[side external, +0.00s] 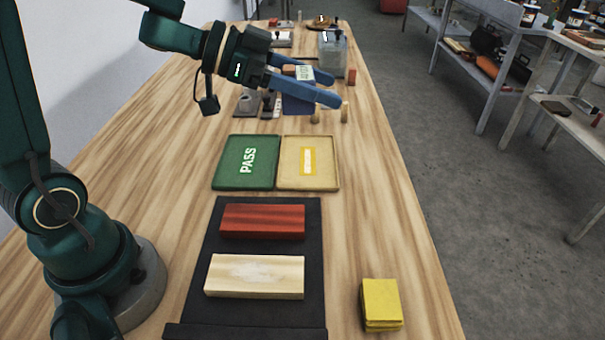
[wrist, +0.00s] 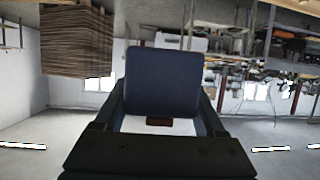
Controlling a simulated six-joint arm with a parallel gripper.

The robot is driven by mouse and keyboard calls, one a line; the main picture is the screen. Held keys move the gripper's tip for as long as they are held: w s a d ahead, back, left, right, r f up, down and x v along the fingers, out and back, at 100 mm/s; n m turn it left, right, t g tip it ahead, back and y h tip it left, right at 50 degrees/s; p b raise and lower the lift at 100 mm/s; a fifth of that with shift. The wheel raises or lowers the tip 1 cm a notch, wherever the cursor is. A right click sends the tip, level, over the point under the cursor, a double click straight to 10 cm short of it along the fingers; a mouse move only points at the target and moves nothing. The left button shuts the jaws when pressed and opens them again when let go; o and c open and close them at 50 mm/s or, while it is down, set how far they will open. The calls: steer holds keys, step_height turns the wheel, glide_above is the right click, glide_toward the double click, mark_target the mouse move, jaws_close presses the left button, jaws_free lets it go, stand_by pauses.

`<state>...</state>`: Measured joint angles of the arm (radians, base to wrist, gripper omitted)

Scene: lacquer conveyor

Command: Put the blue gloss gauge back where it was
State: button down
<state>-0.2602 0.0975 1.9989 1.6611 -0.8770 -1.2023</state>
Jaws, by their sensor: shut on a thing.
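My gripper (side external: 329,89) is raised over the far part of the table, with its two blue fingers pointing right. It is shut on the blue gloss gauge, a dark blue block (side external: 297,104) that shows below the near finger. A pale face with lettering shows between the fingers; part of the block is hidden by them. In the wrist view the gauge (wrist: 163,82) fills the space between the fingers, a plain dark blue face. Where the gauge was before cannot be told from these frames.
A green PASS tray (side external: 232,178) and a yellowish tray (side external: 322,182) lie nearer. A black conveyor (side external: 310,255) bears a red panel (side external: 262,221) and a pale panel (side external: 254,276). A yellow stack (side external: 381,303) lies right of it. A grey container (side external: 333,55) and small items stand behind.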

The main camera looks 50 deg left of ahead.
steer(key=w+d+f, duration=0.1)
steer(key=d+f, duration=0.2)
steer(key=f, duration=0.4)
glide_above(382, 247)
steer(key=shift+m+g+h, duration=0.3)
steer(key=shift+m, duration=0.1)
step_height(382, 247, down, 8)
steer(key=shift+s+r, duration=0.1)
steer(key=shift+r, duration=0.05)
steer(key=shift+f, duration=1.95)
steer(key=shift+f, duration=0.3)
steer(key=shift+f, duration=0.35)
jaws_free()
